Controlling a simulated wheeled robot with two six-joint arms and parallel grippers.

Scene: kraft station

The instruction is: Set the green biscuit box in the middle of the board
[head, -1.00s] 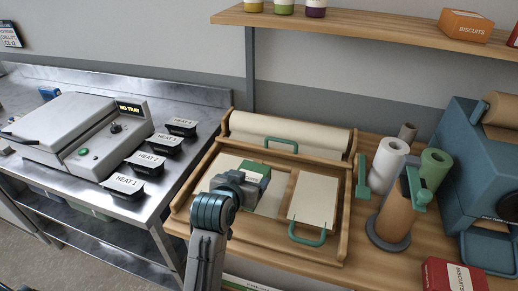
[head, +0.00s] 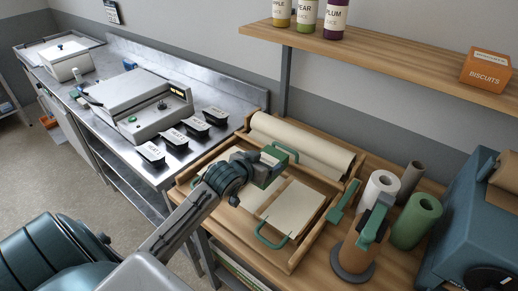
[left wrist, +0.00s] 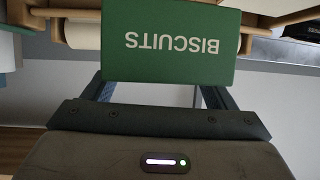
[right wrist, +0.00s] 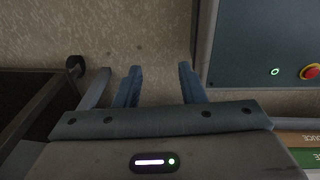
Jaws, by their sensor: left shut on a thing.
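The green biscuit box (head: 274,157) is in my left gripper (head: 258,170), over the back part of the wooden board (head: 318,240). The left wrist view shows its green face with white BISCUITS lettering (left wrist: 170,45), upside down, between the fingers. The head view does not clearly show whether the box touches the board; the gripper hides part of it. Cream paper (head: 293,208) lies on the board, with a green handle (head: 270,238) at its front. My right gripper (right wrist: 160,85) is open and empty, with floor behind it in its wrist view.
A paper roll (head: 300,143) lies along the board's back. A green tool (head: 343,200), a brown roll on a stand (head: 355,255) and white (head: 378,190) and green rolls (head: 415,220) stand right of the board. An orange biscuit box (head: 485,70) sits on the shelf above.

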